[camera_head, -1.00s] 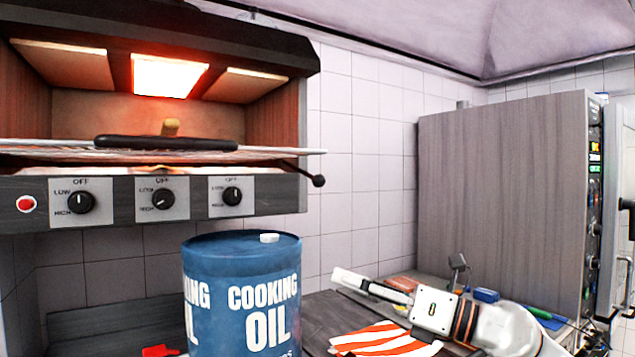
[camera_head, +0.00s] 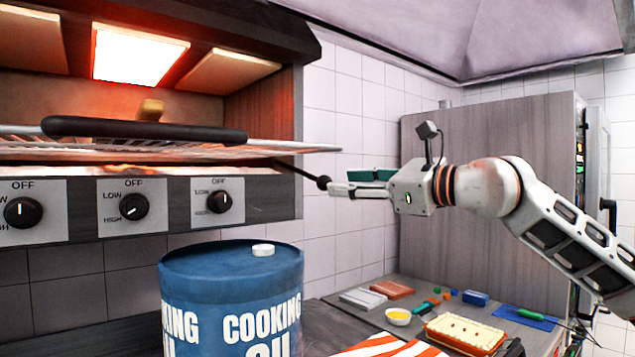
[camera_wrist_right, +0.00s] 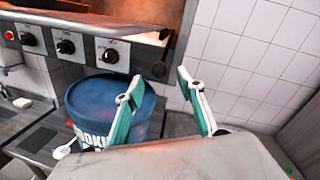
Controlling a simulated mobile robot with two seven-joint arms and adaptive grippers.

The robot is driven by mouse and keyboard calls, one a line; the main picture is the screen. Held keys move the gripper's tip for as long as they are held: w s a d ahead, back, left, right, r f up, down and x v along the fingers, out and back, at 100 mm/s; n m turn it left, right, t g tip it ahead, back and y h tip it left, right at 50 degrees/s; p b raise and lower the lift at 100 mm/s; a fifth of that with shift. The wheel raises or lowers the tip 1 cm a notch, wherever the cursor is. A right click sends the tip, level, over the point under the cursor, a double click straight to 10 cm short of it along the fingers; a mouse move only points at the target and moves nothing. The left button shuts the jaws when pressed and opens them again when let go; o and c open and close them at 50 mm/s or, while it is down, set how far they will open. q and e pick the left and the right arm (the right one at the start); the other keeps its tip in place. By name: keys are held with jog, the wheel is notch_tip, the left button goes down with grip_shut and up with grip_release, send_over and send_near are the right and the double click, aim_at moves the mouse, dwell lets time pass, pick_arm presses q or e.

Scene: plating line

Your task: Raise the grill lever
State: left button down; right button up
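The grill lever (camera_head: 300,172) is a thin dark rod with a black ball knob (camera_head: 323,183) at its end, sticking out from the right side of the grill (camera_head: 270,205). My right gripper (camera_head: 343,184) is level with the knob, its fingertips just to the right of it. In the right wrist view, the gripper (camera_wrist_right: 159,77) is open, with teal-lined fingers spread apart. The knob (camera_wrist_right: 159,69) appears in the gap between the fingertips; I cannot tell whether they touch it. My left gripper is not in view.
A blue cooking oil drum (camera_head: 230,290) stands in front of the grill, below the lever. A black-handled wire rack (camera_head: 290,148) juts from the grill. A bowl (camera_head: 398,316) and a tray of food (camera_head: 465,333) sit on the counter at lower right.

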aim_at(326, 182)
jog(key=p+x, duration=0.1)
jog(key=x, duration=0.5)
jog(key=shift+a+p, duration=0.1)
jog(key=shift+p, duration=0.3)
jog(key=shift+w+a+f, duration=0.1)
jog(key=shift+w+a, duration=0.15)
jog(key=shift+w, duration=0.05)
jog(key=shift+c, duration=0.3)
